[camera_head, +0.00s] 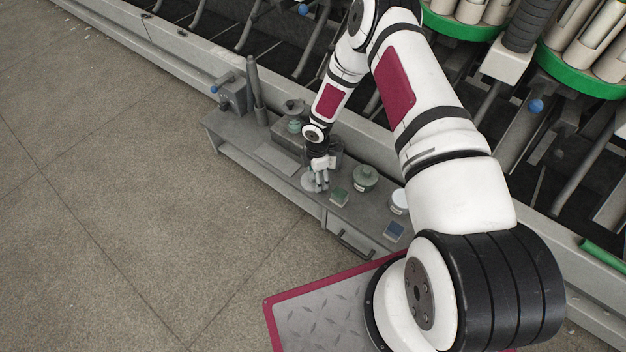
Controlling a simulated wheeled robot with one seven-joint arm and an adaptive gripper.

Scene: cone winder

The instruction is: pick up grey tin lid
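A round, flat, pale grey piece that looks like the grey tin lid (308,183) lies on the grey bench (237,132) near its front edge. My gripper (321,187) points down right at this piece and covers its right side. The fingertips are small and overlap the piece in this view. I cannot tell whether they touch it, or whether they are open or shut.
Right of my gripper stand a small green box (339,197), a grey-green tin (364,178), a white-topped round container (399,201) and a blue box (393,232). A flat grey plate (277,158) lies to the left. The winding machine rises behind the bench; open floor lies in front.

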